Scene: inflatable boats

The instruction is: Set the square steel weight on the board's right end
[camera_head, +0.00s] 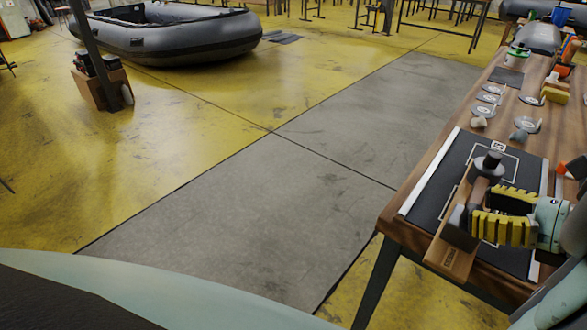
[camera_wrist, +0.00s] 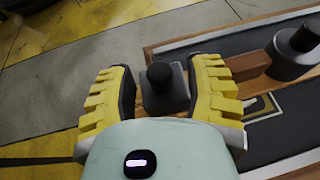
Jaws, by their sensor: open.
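The square steel weight (camera_head: 457,232) is a dark grey block. In the wrist view it (camera_wrist: 164,92) shows a black knob and stands between my two yellow fingers, with a gap visible at least on the left. My gripper (camera_head: 482,216) is open, reaching in from the right over the table. The wooden board (camera_head: 447,258) runs from front to back beside the fingers, with a label on its near end. The weight appears to be at this near end; its underside is hidden. A round steel weight with a black knob (camera_head: 489,165) stands at the board's far end.
A dark mat (camera_head: 436,185) with pale edge strips lies under the board on the wooden table (camera_head: 410,190). Several metal discs (camera_head: 487,98) and small stones (camera_head: 478,122) lie farther back. Open floor (camera_head: 270,220) is left of the table. An inflatable boat (camera_head: 170,38) lies far off.

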